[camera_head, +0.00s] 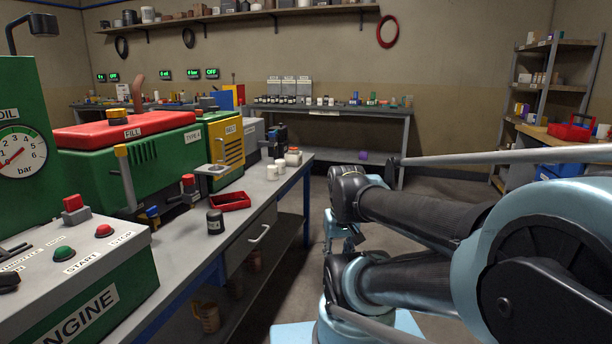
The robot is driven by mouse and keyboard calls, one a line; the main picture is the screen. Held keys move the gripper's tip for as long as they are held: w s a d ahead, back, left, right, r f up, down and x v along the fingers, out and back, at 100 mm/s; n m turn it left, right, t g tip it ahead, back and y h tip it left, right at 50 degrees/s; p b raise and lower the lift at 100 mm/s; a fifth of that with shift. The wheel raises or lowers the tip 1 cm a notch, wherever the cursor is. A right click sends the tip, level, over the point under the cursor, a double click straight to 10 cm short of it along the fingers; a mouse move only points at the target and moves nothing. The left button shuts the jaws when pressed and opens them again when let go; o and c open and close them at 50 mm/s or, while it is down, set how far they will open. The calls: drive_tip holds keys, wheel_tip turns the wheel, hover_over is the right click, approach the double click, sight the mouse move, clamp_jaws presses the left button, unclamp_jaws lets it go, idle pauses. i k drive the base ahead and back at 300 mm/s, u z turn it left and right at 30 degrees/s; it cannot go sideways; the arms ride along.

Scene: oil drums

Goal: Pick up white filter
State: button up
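Small white cylinders stand together near the far right end of the left workbench: a front one (272,172), one just behind it (281,165), and one at the back (292,158) with a reddish mark. They are small, and I cannot tell which is the white filter. My arm is folded at the right of the picture. My gripper (340,236) appears to hang below the arm's dark front joint, over the floor, to the right of the bench and apart from the cylinders. Its fingers are partly hidden by my own links, so its opening is unclear.
A dark jar (215,222) and a red tray (230,202) stand on the workbench (187,246). Green machines and an engine control box (85,262) crowd its left side. A far table (345,109) holds several jars. Floor is clear between bench and far table.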

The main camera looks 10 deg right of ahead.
sight(273, 174)
drive_tip(key=z, duration=1.5)
drive_tip(key=i, duration=3.7)
drive_tip(key=u, duration=2.3)
